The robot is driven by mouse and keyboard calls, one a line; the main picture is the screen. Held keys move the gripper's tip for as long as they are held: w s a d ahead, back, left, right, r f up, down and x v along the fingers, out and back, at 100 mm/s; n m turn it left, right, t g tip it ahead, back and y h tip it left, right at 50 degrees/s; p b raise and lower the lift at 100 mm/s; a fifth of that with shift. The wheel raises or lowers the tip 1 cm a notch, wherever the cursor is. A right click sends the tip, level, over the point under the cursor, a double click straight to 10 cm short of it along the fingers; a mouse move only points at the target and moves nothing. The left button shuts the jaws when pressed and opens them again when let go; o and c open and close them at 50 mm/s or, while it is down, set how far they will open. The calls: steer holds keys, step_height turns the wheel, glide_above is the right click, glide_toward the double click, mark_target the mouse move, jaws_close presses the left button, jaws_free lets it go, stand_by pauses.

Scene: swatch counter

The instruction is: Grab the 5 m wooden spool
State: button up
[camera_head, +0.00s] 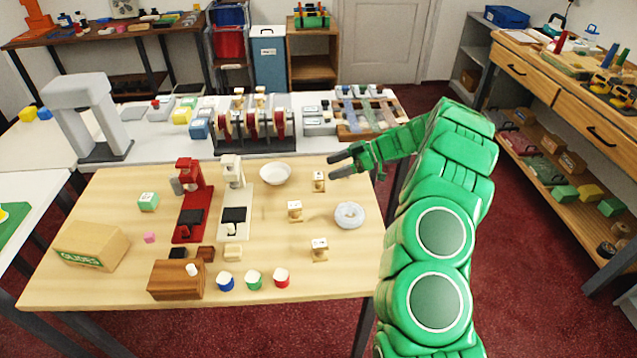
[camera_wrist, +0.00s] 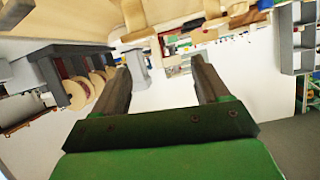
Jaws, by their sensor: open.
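Three small cream wooden pieces with label cards, possibly spools, stand on the right part of the wooden table: a far one (camera_head: 319,181), a middle one (camera_head: 295,210) and a near one (camera_head: 319,249). The marks on their cards are too small to read, so I cannot tell which is 5 m. My gripper (camera_head: 343,162) is open and empty above the table's far right part, close to the far piece and above it. In the wrist view my two fingers (camera_wrist: 162,85) are spread apart with nothing between them.
A white bowl (camera_head: 275,174) and a pale ring-shaped roll (camera_head: 350,214) are near the pieces. A dark rack of reels (camera_head: 255,130) stands behind, and also shows in the wrist view (camera_wrist: 75,85). Red (camera_head: 190,205) and white (camera_head: 235,200) machines stand left. The table's near right is clear.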

mark_target(322, 175)
steer(key=d+f, duration=0.1)
steer(key=w+f, duration=0.1)
steer(key=f, duration=0.1)
steer(key=shift+w+d+t, duration=0.2)
steer(key=shift+d+t, duration=0.2)
steer(key=shift+r+x, duration=0.1)
steer(key=shift+x, duration=1.8)
steer(key=shift+r+x, duration=0.15)
steer(key=shift+x, duration=1.75)
steer(key=shift+a, duration=0.1)
steer(key=shift+c, duration=0.4)
steer(key=c, duration=1)
